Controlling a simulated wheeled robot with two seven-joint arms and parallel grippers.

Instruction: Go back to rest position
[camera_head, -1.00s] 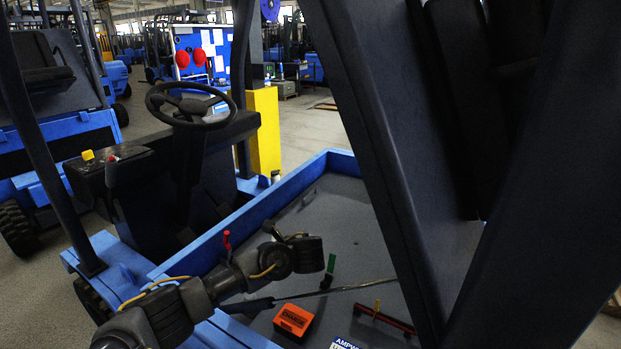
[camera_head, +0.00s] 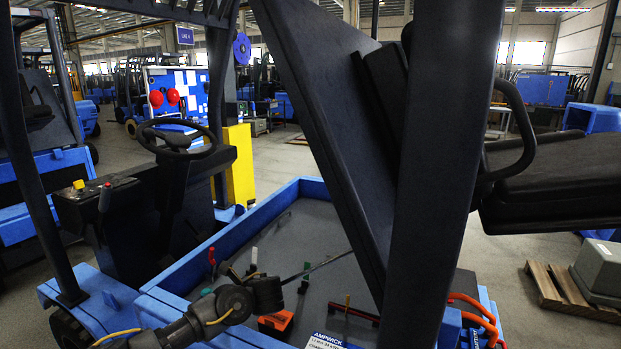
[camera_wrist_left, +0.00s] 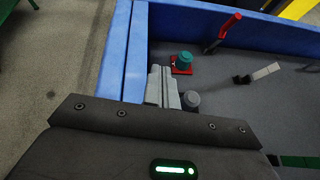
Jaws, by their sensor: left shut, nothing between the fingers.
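My left arm comes in from the lower left in the head view, bent over the front of the blue-walled bay. Its gripper cannot be clearly made out there. In the left wrist view the grey fingers of my left gripper (camera_wrist_left: 166,88) are together and empty, near the blue bay wall (camera_wrist_left: 136,60). A teal knob on a red base (camera_wrist_left: 183,62) and a grey round knob (camera_wrist_left: 191,100) are close by the fingertips in the picture; I cannot tell the gap. My right gripper is in neither view.
A raised dark panel (camera_head: 330,130) and a thick dark post (camera_head: 440,170) stand at the right. A steering wheel (camera_head: 178,138) is behind left.

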